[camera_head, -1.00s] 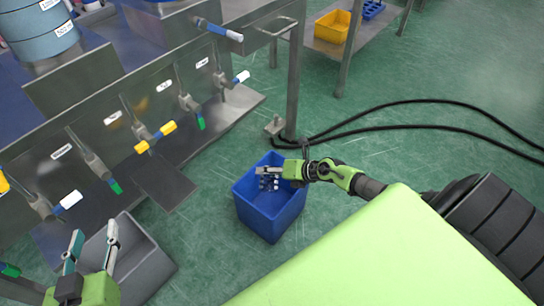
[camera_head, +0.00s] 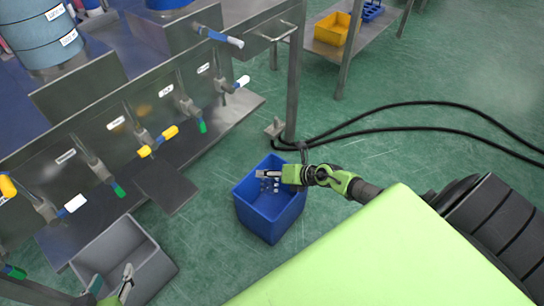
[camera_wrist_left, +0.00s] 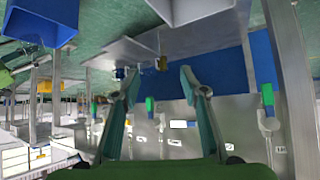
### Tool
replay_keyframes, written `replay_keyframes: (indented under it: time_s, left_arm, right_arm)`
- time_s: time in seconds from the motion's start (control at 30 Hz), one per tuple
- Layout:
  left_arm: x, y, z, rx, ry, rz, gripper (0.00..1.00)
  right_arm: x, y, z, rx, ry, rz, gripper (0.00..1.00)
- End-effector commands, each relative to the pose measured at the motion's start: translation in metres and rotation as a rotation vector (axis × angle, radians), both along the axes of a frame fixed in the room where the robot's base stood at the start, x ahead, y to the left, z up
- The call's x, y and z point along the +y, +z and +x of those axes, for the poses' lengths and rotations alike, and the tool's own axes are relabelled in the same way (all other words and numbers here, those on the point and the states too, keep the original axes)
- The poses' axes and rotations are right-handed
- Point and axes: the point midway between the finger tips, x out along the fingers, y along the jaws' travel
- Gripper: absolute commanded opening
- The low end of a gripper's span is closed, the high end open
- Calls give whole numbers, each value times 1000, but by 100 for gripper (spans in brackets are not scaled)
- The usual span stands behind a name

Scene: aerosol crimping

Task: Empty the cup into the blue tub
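The blue tub (camera_head: 268,220) stands on the floor in the middle of the head view. My right gripper (camera_head: 268,174) reaches over its open top from the right; its short grey fingers are too small to read as open or shut. Small grey pieces (camera_head: 268,187) show just below the fingers, inside the tub's outline. I cannot make out a cup; it may be hidden or too small to tell. My left gripper (camera_head: 113,287) is low at the left, over the grey bin. In the left wrist view its fingers (camera_wrist_left: 153,85) are spread apart with nothing between them.
The grey bin (camera_head: 150,270) stands below the steel bench with coloured valve handles (camera_head: 157,142). A small steel shelf (camera_head: 165,187) juts out beside the tub. Black cables (camera_head: 420,130) cross the green floor behind it. A yellow bin (camera_head: 330,30) sits on a far shelf.

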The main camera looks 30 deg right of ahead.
Motion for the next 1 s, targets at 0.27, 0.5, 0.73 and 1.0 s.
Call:
replay_keyframes:
  time_s: [0.27, 0.5, 0.73, 1.0]
  left_arm:
    - [8, -16, -22, 116, 8, 25, 40]
    - [15, -29, -43, 217, 16, 48, 40]
    - [22, -39, -64, 312, 24, 68, 40]
    - [30, -42, -90, 429, 33, 91, 40]
  right_arm:
    - [0, 2, 0, -4, 0, -14, 17]
    - [0, 2, 0, -9, 0, -27, 17]
    - [1, 3, -1, -12, 1, -39, 17]
    - [1, 7, -2, -24, 1, -79, 17]
